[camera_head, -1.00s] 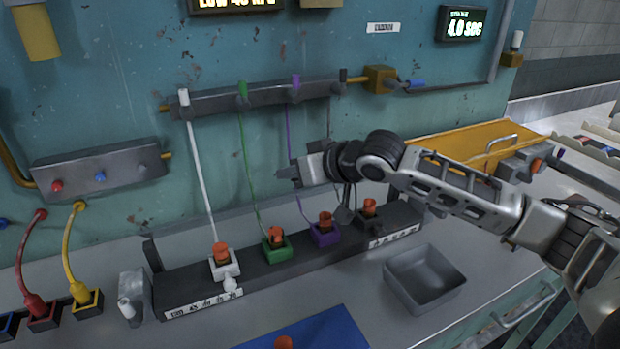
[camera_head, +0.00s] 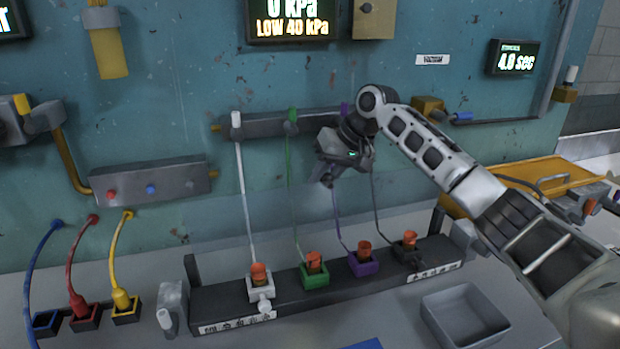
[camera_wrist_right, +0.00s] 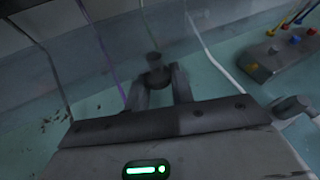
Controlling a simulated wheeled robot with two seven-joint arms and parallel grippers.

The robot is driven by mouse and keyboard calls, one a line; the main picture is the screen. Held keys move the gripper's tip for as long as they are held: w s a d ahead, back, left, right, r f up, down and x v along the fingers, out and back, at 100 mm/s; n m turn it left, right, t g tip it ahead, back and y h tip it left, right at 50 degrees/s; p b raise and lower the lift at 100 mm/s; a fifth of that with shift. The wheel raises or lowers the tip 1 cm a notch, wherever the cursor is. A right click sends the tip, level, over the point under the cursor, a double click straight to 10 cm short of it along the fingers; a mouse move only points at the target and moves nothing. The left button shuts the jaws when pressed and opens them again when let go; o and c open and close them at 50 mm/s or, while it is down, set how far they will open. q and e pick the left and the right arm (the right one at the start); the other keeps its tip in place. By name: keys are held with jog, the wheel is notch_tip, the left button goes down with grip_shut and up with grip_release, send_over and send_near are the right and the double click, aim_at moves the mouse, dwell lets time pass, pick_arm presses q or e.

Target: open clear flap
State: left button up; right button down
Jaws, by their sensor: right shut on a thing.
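The clear flap (camera_head: 215,238) is a faint, see-through panel low along the teal wall behind the tube rack. Its edges are hard to make out in the head view. It shows as a pale sheet in the right wrist view (camera_wrist_right: 90,66). My right gripper (camera_head: 326,181) points down in front of the wall, beside the purple tube (camera_head: 339,215). In the wrist view its fingers are shut on a small grey knob (camera_wrist_right: 154,62) in front of the sheet. I cannot tell clearly how the knob joins the flap. My left gripper is not in view.
The black rack (camera_head: 230,308) with white, green, purple and dark sockets stands below my gripper. White (camera_head: 245,200) and green (camera_head: 294,190) tubes hang close by on the left. A grey tray (camera_head: 465,315) stands at the front right.

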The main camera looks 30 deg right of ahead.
jog(key=shift+f, duration=0.5)
jog(key=c, duration=1.2)
grip_release()
jog(key=shift+d+r, duration=0.1)
jog(key=shift+r, duration=0.2)
jog(key=b+v, duration=0.1)
jog(key=v, duration=1.4)
jog(key=shift+r, duration=0.35)
